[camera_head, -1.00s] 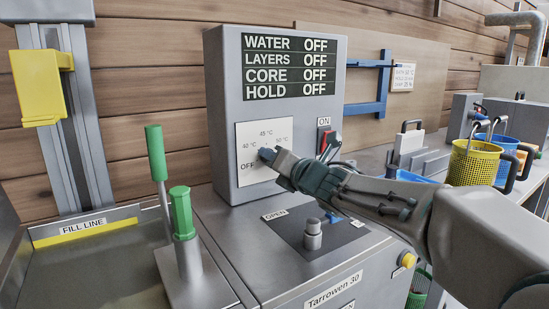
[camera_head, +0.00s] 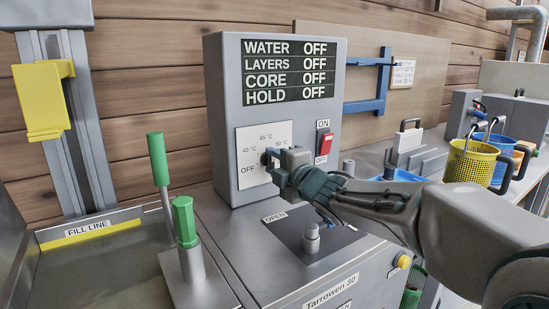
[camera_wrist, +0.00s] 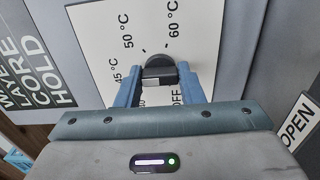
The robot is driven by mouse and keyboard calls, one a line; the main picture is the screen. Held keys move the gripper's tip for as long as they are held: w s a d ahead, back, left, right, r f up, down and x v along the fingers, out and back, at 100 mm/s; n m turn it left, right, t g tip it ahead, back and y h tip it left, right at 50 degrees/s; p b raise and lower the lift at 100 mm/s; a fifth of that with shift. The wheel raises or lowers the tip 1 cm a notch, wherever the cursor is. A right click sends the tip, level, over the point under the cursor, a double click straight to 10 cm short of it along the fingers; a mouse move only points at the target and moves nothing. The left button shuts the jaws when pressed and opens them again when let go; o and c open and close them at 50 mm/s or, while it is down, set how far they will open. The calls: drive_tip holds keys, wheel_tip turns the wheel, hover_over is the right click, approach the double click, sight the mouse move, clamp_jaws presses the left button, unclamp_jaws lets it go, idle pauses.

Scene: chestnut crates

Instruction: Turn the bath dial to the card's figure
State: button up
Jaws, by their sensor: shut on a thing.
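The bath dial (camera_wrist: 157,65) is a small black knob on a white plate (camera_wrist: 100,40) marked OFF, 45 °C, 50 °C and 60 °C. One lower mark is partly hidden by a finger. My gripper (camera_wrist: 158,76) is shut on the dial, with a blue finger on each side. In the head view my gripper (camera_head: 272,160) covers most of the dial on the grey control box (camera_head: 218,130). I cannot tell which mark the dial points at.
The display (camera_head: 290,70) reads OFF for WATER, LAYERS, CORE and HOLD. A red switch (camera_head: 325,143) sits right of the dial, close to my gripper. A grey knob (camera_head: 311,238) by an OPEN label lies below my arm. Green-handled levers (camera_head: 184,221) stand left.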

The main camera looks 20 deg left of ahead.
drive_tip(key=m+p, duration=0.3)
drive_tip(key=m, duration=0.3)
drive_tip(key=shift+f+m+p, duration=0.15)
drive_tip(key=shift+m+p, duration=1)
drive_tip(key=shift+m, duration=1.35)
drive_tip(key=o, duration=1)
